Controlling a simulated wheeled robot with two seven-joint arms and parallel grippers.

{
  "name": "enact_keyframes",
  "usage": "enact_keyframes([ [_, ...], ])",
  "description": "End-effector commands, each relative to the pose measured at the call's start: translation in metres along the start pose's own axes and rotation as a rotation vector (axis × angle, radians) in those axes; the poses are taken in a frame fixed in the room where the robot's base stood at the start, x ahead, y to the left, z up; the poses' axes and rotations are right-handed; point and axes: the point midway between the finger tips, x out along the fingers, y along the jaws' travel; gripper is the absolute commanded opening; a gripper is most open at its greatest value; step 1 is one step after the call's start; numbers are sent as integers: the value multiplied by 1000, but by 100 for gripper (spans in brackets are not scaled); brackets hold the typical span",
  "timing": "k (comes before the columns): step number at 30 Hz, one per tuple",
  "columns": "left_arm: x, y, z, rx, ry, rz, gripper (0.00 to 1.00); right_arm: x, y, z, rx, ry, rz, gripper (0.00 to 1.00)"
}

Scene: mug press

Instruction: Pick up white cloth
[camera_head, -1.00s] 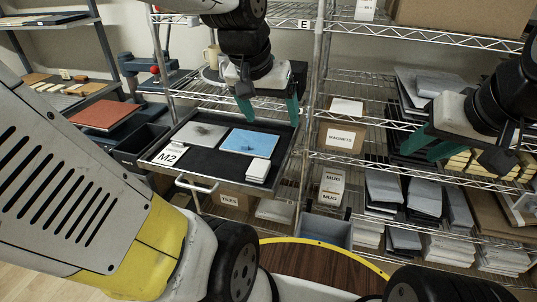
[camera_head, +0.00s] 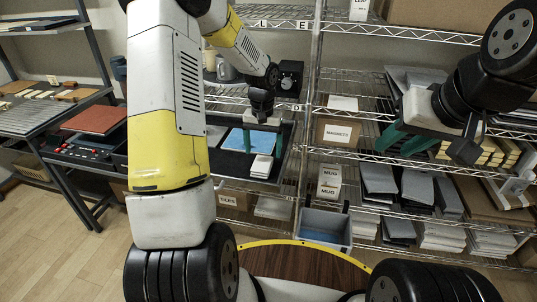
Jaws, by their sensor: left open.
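A small white folded piece, which looks like the white cloth (camera_head: 262,166), lies at the front right of a black pull-out tray (camera_head: 228,168). My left gripper (camera_head: 262,143) points down over the tray, just behind the white cloth in the picture. Its teal fingers are apart, with nothing seen between them. I cannot tell its exact height above the tray. A blue sheet (camera_head: 236,139) lies behind and left of the cloth. My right gripper (camera_head: 400,142) is at the right, in front of the shelves, its teal fingers apart and empty.
My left arm hides the tray's left part. A grey bin (camera_head: 325,228) stands below, right of the tray. A round wooden top (camera_head: 300,262) is at the front. Wire shelves with boxes and stacked cloths fill the right. A side table with a red board (camera_head: 95,119) stands left.

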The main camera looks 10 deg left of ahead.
Motion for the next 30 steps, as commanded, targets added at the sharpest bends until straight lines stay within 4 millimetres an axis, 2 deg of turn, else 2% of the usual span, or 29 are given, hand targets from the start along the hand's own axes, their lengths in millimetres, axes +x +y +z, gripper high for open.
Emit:
enact_keyframes([
  [8, 28, -3, 2, 0, -3, 1, 82, 0, 0, 0, 0, 0, 0, 36],
  [15, 61, -4, 2, 0, -2, 0, 82, 0, 0, 0, 0, 0, 0, 36],
  [22, 62, -5, 2, 1, 0, -1, 82, 0, 0, 0, 0, 0, 0, 36],
  [30, 62, -5, 1, 0, 0, 0, 29, 0, 0, 0, 0, 0, 0, 36],
])
